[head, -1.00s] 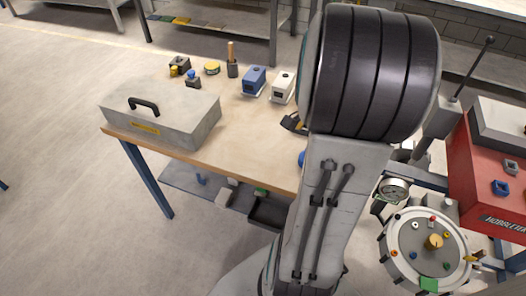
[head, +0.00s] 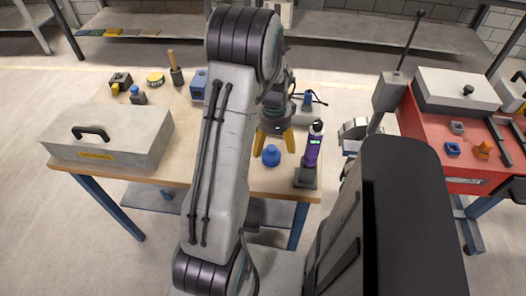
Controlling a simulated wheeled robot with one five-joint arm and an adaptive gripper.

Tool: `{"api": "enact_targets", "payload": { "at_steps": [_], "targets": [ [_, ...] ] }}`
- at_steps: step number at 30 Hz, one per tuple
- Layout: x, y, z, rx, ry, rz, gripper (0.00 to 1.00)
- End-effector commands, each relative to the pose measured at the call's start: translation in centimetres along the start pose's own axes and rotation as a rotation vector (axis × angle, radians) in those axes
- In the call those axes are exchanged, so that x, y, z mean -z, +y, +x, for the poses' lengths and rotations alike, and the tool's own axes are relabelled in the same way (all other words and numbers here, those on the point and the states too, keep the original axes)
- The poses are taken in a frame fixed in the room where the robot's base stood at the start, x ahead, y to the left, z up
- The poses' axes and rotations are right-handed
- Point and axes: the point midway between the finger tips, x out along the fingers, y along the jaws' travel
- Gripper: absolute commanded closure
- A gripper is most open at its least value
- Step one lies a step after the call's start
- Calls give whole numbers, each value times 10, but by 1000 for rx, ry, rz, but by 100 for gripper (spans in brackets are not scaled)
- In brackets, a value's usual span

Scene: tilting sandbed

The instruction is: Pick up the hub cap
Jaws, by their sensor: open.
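A small round blue piece with a knob on top (head: 271,156) lies on the wooden workbench (head: 215,165) near its front edge. It is the thing that best fits a hub cap, but I cannot be sure. My gripper (head: 274,144) hangs just above and behind it with its two yellow fingers apart, pointing down. The blue piece shows just below and between the fingertips. I cannot tell whether the fingers touch it. My arm covers part of the bench to the left.
A purple bottle-like device (head: 314,145) stands on a dark base close to the right of my gripper. A grey case (head: 110,140) takes up the bench's left end. A red cabinet (head: 450,135) stands apart at the right.

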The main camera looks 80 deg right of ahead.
Motion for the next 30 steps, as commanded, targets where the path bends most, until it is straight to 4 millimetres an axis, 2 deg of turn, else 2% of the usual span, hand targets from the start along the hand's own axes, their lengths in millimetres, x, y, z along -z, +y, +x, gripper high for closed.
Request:
{"api": "enact_targets", "payload": {
  "at_steps": [18,28,30],
  "targets": [
    [-4,-1,58,-2,-1,-3,16],
    [-4,-2,61,1,0,-3,16],
    [-4,-2,61,1,0,-4,20]
  ]
}}
